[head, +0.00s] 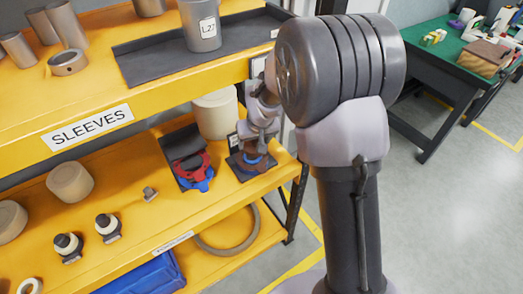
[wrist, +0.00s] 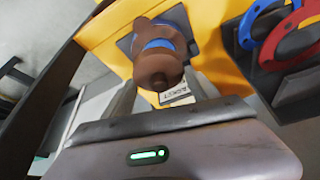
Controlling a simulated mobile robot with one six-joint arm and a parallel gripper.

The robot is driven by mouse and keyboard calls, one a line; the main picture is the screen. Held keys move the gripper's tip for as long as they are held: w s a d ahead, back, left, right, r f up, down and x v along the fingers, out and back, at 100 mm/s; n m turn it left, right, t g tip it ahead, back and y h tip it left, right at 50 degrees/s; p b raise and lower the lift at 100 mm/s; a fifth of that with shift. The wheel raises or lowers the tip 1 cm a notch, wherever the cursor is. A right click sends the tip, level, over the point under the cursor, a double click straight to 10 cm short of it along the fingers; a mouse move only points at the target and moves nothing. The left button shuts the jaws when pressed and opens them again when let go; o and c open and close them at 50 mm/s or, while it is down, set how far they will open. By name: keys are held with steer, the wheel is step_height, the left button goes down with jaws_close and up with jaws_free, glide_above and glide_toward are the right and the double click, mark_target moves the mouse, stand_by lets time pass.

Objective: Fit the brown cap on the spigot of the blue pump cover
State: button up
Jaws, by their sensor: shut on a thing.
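My gripper (head: 256,133) reaches into the lower shelf bay at the right end of the rack. In the wrist view, its fingers (wrist: 163,88) are shut on the brown cap (wrist: 158,67), which is close to the camera. Just behind the cap is the blue pump cover (wrist: 158,44), with more brown around it, on a dark pad. In the head view the blue cover (head: 253,160) shows only partly under the gripper. The spigot is hidden, and I cannot tell whether the cap touches it or sits on it.
Red and blue covers (head: 192,168) lie on a dark tray left of the gripper. A beige cylinder (head: 215,115) stands close behind. A black rack post (head: 296,200) stands at right.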

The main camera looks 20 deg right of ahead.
mark_target(252, 146)
steer(key=shift+w+a+f, duration=0.1)
steer(key=shift+w+a, duration=0.05)
steer(key=shift+w, duration=0.3)
steer(key=shift+w+a+f, duration=0.1)
steer(key=shift+w+a, duration=0.05)
steer(key=shift+w, duration=0.25)
steer(key=shift+w+f, duration=0.15)
steer(key=shift+f, duration=0.4)
steer(key=shift+f+b, duration=1.55)
steer(key=shift+b, duration=0.1)
steer(key=shift+f+b, duration=0.7)
steer(key=shift+f, duration=0.15)
steer(key=o, duration=1.4)
steer(key=shift+r, duration=0.15)
